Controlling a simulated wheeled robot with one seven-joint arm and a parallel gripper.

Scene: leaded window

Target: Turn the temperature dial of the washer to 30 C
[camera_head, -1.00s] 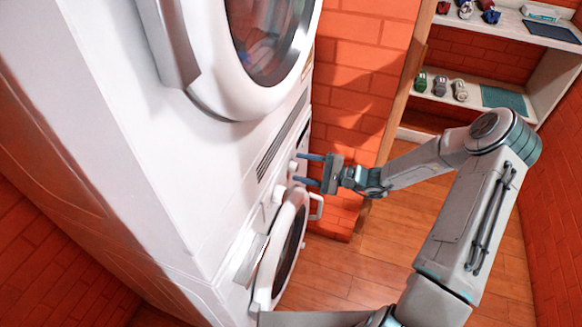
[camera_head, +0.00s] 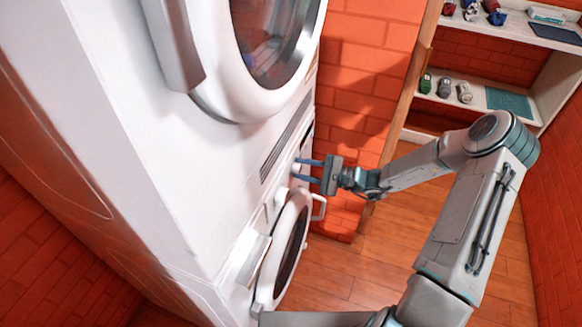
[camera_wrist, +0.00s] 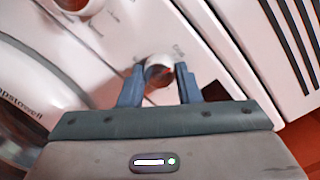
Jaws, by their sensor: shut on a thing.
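The washer (camera_head: 225,262) is the lower white machine of a stack, with a round door (camera_head: 289,250) and a control panel above it. My gripper (camera_head: 299,169) reaches the panel from the right. In the wrist view its two blue fingers (camera_wrist: 160,76) are closed on either side of a small round dial (camera_wrist: 158,64) with a red mark. Small print surrounds the dial, too blurred to read, so its setting cannot be told. A second, larger knob (camera_wrist: 80,3) sits at the upper left of the wrist view.
Above the washer is another white machine with a round door (camera_head: 270,40). A vent grille (camera_head: 284,140) lies between them. A brick wall (camera_head: 365,90) stands behind my gripper. Shelves (camera_head: 480,105) with bottles are at the right. The wooden floor (camera_head: 400,245) is open.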

